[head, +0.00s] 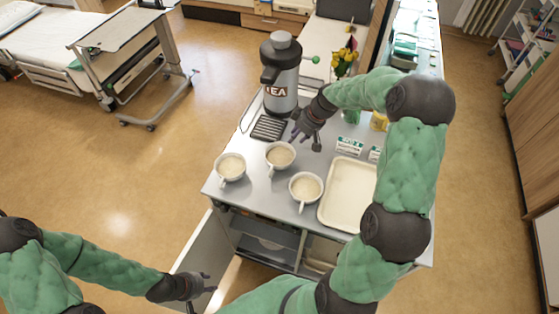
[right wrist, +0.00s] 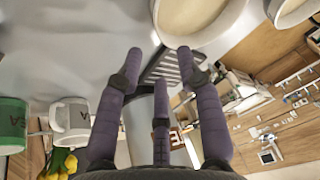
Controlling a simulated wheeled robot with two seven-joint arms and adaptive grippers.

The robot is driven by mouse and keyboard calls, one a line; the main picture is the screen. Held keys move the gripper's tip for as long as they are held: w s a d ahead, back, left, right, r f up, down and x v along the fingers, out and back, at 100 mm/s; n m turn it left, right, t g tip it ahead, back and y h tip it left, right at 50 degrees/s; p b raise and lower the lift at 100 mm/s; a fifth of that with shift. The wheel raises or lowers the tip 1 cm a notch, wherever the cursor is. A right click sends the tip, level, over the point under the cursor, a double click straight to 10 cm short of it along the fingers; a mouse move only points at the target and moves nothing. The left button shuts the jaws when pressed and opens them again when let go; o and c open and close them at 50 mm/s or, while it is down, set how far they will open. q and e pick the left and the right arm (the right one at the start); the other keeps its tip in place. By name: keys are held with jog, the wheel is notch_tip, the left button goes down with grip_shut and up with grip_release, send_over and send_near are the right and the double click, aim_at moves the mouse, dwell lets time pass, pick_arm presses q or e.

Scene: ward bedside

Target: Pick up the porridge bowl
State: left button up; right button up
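Three white handled bowls with pale, porridge-like contents stand on the grey counter: a left one (head: 230,167), a middle one (head: 280,156) and a right one (head: 306,187). I cannot tell from looks which is the porridge bowl. My right gripper (head: 300,139) is open and empty, just behind the middle bowl. The right wrist view shows its spread fingers (right wrist: 160,62) with nothing between them, a bowl (right wrist: 195,18) just beyond the tips, and part of another bowl (right wrist: 293,10). My left gripper (head: 203,294) looks open and empty, low in front of the counter.
A tea urn (head: 280,75) stands behind the bowls, with a drip grille (head: 269,128) before it. A cream tray (head: 349,190) lies right of them, partly behind my right arm. Small labelled boxes (head: 349,146) and flowers (head: 345,57) stand farther back. An open panel (head: 203,249) is near my left gripper.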

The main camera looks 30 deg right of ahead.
aim_at(279, 156)
jog(key=x, duration=0.4)
jog(key=shift+s+a+f, duration=0.25)
jog(key=shift+a+f, duration=0.05)
jog(key=shift+f, duration=0.15)
jog(key=shift+w+a+f, duration=0.1)
jog(key=shift+w+f, duration=0.15)
jog(key=shift+f, duration=0.25)
jog(key=shift+r, duration=0.1)
grip_shut()
